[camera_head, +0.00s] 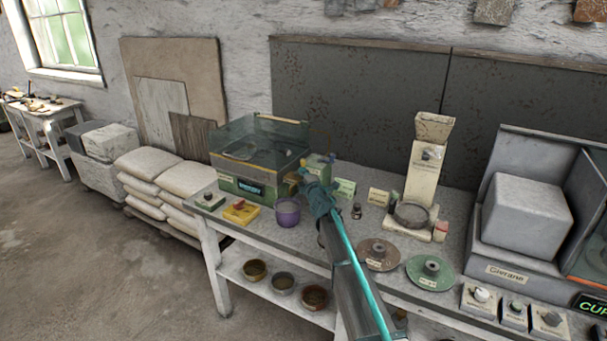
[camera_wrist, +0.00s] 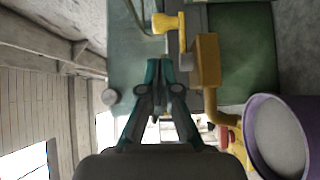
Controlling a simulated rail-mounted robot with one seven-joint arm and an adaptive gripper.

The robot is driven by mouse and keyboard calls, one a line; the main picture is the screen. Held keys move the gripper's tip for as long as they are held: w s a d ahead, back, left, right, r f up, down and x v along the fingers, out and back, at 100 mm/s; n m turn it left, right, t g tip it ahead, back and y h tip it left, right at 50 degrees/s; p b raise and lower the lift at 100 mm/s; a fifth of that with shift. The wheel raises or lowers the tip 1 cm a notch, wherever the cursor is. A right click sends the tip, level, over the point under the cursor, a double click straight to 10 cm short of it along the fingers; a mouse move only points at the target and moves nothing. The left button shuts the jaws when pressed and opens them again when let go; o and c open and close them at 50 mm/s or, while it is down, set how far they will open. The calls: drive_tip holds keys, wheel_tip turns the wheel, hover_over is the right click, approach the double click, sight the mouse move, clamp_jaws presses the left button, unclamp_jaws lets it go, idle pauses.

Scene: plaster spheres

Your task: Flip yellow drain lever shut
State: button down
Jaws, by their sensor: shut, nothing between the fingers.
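The yellow drain lever (camera_wrist: 168,22) shows at the top of the wrist view, beside a brass-yellow valve body (camera_wrist: 207,58) with a curved spout (camera_wrist: 213,106). The valve sits on the side of a green machine (camera_wrist: 128,90), which is a glass-topped tank unit (camera_head: 236,187) in the head view. My gripper (camera_wrist: 159,64) is shut and empty. Its tips are just below the lever in the wrist view, with a small visible gap; depth is hard to tell. In the head view my gripper (camera_head: 316,182) is at the machine's right end and the lever cannot be made out.
A purple pot (camera_head: 287,212) stands by the machine's front right corner; it also shows in the wrist view (camera_wrist: 252,125). A yellow tray (camera_head: 241,212) lies left of it. A small dark jar (camera_head: 357,211), grinding discs (camera_head: 379,255) and a cream dispenser (camera_head: 421,183) stand to the right.

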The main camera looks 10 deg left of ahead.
drive_tip(key=p+x, duration=0.1)
drive_tip(key=x, duration=0.6)
drive_tip(key=shift+w+a, duration=0.2)
drive_tip(key=shift+w, duration=0.15)
drive_tip(key=shift+d+f+b, duration=0.1)
drive_tip(key=shift+d+b, duration=0.05)
drive_tip(key=shift+b, duration=0.45)
